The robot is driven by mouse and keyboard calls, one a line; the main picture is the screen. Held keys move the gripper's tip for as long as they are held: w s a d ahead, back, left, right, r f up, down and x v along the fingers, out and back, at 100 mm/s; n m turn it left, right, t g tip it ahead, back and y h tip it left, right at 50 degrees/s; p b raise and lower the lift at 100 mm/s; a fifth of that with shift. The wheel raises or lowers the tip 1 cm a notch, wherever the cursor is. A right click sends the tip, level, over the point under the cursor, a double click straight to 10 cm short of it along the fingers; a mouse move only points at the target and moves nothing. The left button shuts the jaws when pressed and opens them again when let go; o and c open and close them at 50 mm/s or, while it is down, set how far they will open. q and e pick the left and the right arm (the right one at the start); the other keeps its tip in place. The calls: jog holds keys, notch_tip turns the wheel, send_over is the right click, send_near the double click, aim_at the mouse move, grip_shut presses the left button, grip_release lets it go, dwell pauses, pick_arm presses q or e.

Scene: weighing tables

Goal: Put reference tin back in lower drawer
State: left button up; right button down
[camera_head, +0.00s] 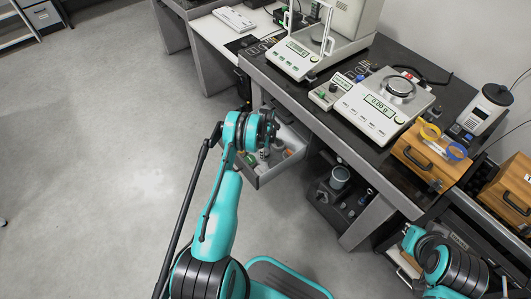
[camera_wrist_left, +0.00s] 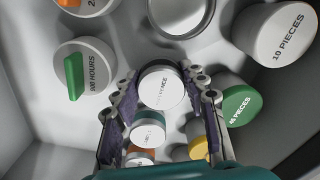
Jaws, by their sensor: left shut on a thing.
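An open grey drawer (camera_head: 284,171) sticks out under the dark weighing bench and holds several tins and jars. My left gripper (camera_head: 268,128) is over the drawer in the head view. The tin is not distinguishable in the head view. My right gripper is not in view; only part of my right arm shows.
In the left wrist view, a tin with a green tab (camera_wrist_left: 82,78), a "10 PIECES" tin (camera_wrist_left: 275,33) and a green-lidded tin (camera_wrist_left: 240,106) stand close around. The drawer wall (camera_wrist_left: 30,105) is at left. Balances (camera_head: 382,106) stand on the bench above.

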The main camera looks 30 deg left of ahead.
pick_arm(q)
jog(key=o, duration=1.3)
jog(key=shift+r, duration=0.1)
jog(key=d+r+m+t+p, duration=0.1)
jog(key=d+r+m+p, duration=0.25)
jog(key=r, duration=2.25)
jog(key=s+d+r+m+t, duration=0.1)
jog(key=s+d+r+m, duration=0.25)
jog(key=r, duration=0.45)
jog(key=s+d+r+m+t, duration=0.1)
jog(key=s+d+r+m, duration=0.2)
jog(key=r, duration=0.5)
jog(key=s+d+r+m+t, duration=0.1)
jog(key=s+d+r+m, duration=0.1)
jog(key=s, duration=0.5)
jog(key=s+d+r+m+t, duration=0.1)
jog(key=s+d+m, duration=0.2)
jog(key=s+d, duration=0.2)
jog(key=s+d+r+m+t, duration=0.2)
jog(key=s+d+m, duration=0.1)
jog(key=s, duration=0.7)
jog(key=shift+s+d+r+m+p, duration=0.15)
jog(key=shift+d+r+m+p, duration=0.2)
jog(key=shift+d, duration=0.15)
